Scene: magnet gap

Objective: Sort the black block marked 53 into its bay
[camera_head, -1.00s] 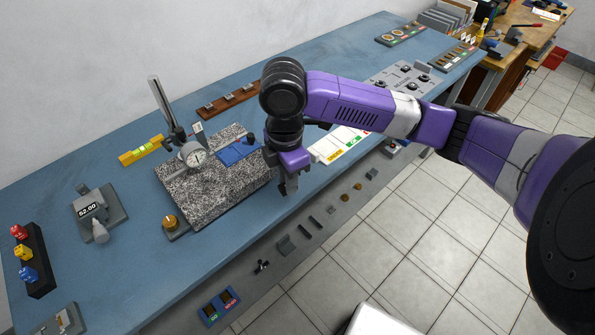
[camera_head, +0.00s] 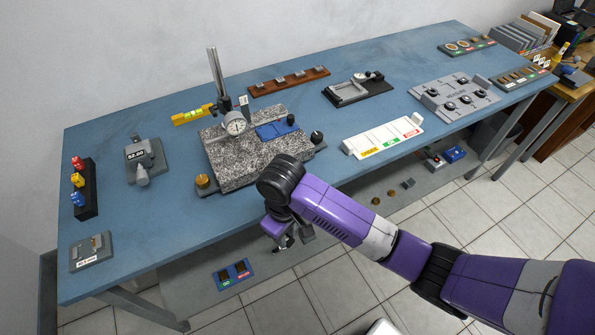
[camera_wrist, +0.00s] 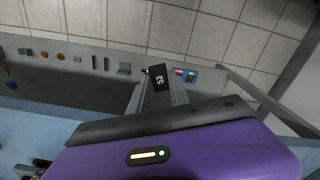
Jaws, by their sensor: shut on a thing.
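The black block marked 53 (camera_wrist: 158,78) is held between the two fingers of my gripper (camera_wrist: 158,92) in the wrist view, its white number facing the camera. In the head view my gripper (camera_head: 288,243) points down in front of the bench's front edge, and the block cannot be made out there. A blue tray with two dark bays (camera_head: 233,274), one labelled green and one red, lies on the lower shelf, left of and below my gripper. It also shows in the wrist view (camera_wrist: 187,75), just right of the block.
The blue bench top (camera_head: 180,235) overhangs the grey lower shelf (camera_head: 195,267). Several small parts lie along the shelf to the right of the tray. On the bench are a granite plate (camera_head: 240,165) with a dial gauge and a white tray with coloured labels (camera_head: 383,137).

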